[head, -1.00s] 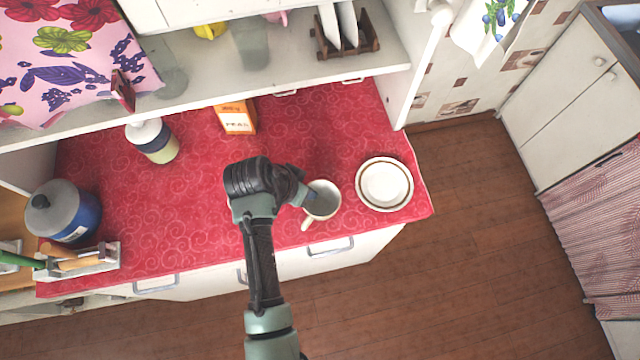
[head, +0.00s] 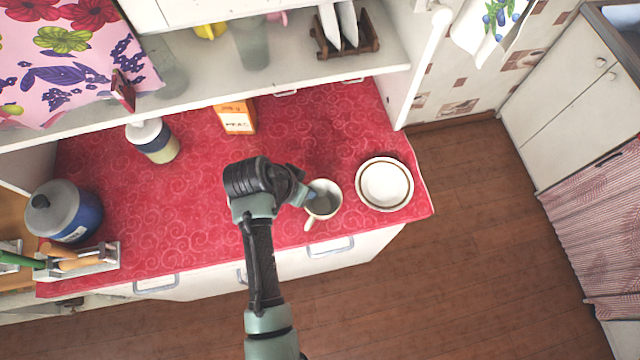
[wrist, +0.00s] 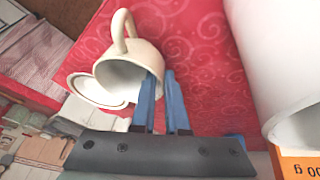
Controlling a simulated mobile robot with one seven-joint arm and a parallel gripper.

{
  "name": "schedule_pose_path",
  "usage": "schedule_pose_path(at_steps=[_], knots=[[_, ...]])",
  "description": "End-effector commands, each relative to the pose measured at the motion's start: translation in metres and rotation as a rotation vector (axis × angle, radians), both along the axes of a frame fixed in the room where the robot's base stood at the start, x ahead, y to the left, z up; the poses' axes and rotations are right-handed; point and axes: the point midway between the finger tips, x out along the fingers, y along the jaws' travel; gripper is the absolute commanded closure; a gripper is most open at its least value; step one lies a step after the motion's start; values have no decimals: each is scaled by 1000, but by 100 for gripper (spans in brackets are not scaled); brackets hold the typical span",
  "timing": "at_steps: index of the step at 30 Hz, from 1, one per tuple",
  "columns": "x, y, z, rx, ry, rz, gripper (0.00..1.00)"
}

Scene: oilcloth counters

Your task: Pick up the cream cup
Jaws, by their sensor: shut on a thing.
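The cream cup (head: 332,203) is at the front right of the red counter, its mouth facing up and its handle toward the front edge. My gripper (head: 309,197) reaches its left side from the left. In the wrist view the cup (wrist: 136,57) shows its open mouth and handle. There my gripper's blue fingers (wrist: 162,76) straddle the cup's wall near the rim, one inside the mouth and one outside. The gripper is shut on that wall. I cannot tell whether the cup's base touches the counter.
Stacked bowls or plates (head: 385,185) stand close to the right of the cup. An orange box (head: 237,118) and a lidded jar (head: 154,142) stand further back. A blue canister (head: 66,212) is at far left. The red counter (head: 205,200) left of my arm is clear.

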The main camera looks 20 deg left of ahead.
Motion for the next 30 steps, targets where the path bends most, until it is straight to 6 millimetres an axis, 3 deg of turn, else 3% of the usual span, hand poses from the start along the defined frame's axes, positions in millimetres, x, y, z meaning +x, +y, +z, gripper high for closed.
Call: schedule_pose_path(at_steps=[19,23,30], knots=[[0,0,3,0,-1,-1,100],[1,0,18,2,-5,-1,100],[2,1,66,3,-7,-1,100]])
